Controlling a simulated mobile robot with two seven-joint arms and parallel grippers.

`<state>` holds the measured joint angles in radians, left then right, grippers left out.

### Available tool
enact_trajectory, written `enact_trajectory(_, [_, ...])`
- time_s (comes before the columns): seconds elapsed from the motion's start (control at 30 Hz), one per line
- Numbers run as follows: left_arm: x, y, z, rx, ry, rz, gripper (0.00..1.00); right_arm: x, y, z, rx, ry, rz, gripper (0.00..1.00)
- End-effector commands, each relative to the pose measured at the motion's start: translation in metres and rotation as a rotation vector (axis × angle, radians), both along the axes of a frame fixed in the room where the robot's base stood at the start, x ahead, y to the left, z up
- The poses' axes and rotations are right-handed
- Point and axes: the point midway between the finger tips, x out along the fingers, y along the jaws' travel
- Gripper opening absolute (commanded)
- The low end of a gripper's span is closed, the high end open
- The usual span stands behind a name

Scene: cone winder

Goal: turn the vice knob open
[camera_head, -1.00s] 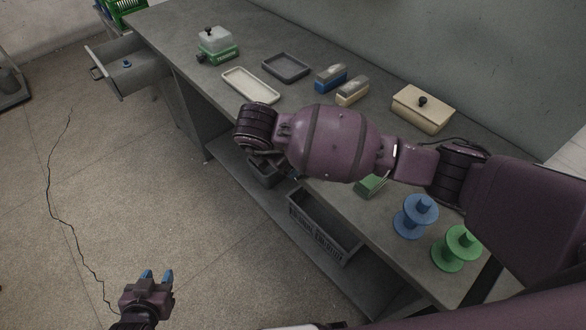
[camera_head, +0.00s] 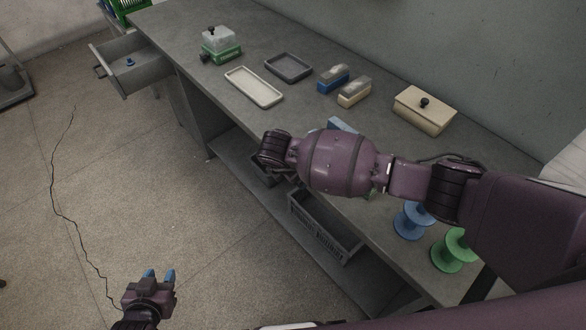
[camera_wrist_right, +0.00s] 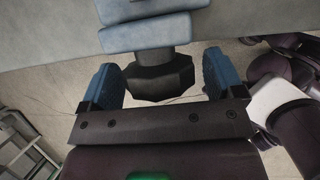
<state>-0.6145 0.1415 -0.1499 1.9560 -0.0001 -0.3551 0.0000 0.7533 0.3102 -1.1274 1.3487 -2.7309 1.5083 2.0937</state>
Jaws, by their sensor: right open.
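In the right wrist view, the dark many-sided vice knob (camera_wrist_right: 160,78) sits between the two blue fingers of my open right gripper (camera_wrist_right: 162,82). A gap shows on each side of the knob. The pale blue-grey vice body (camera_wrist_right: 146,33) is beyond it. In the head view, a pale blue piece (camera_head: 342,125), perhaps part of the vice, shows above my right arm. That arm hides the knob and the right gripper there. My left gripper (camera_head: 159,276) is open and empty above the floor at the lower left.
The grey bench (camera_head: 300,118) holds a cream tray (camera_head: 254,87), a dark tray (camera_head: 288,67), a knobbed beige box (camera_head: 424,108), a blue spool (camera_head: 411,222) and a green spool (camera_head: 453,252). An open drawer (camera_head: 135,75) sticks out at the left. A crate (camera_head: 322,228) is below.

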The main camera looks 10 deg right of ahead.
Motion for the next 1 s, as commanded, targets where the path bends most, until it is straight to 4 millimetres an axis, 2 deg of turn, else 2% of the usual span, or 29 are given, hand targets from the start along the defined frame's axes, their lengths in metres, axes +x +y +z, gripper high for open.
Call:
enact_trajectory(0.27, [0.0, 0.0, 0.001, -0.001, -0.003, 0.0, 0.39, 0.0, 0.0, -0.001, 0.001, 0.0, 0.0, 0.87])
enact_trajectory(0.5, [0.001, -0.001, 0.002, -0.001, -0.005, 0.0, 0.39, 0.0, 0.0, -0.001, 0.001, 0.001, 0.0, 0.5])
enact_trajectory(0.6, [0.001, -0.001, 0.002, -0.001, -0.005, 0.0, 0.39, 0.0, 0.0, -0.001, 0.001, 0.001, 0.0, 0.38])
enact_trajectory(0.77, [0.001, -0.001, -0.001, -0.001, -0.007, 0.0, 0.39, 0.001, 0.001, -0.001, -0.02, 0.026, -0.001, 0.38])
enact_trajectory(1.0, [0.005, -0.001, -0.014, -0.001, -0.02, -0.001, 0.39, 0.002, 0.002, -0.004, -0.16, 0.216, -0.002, 0.38])
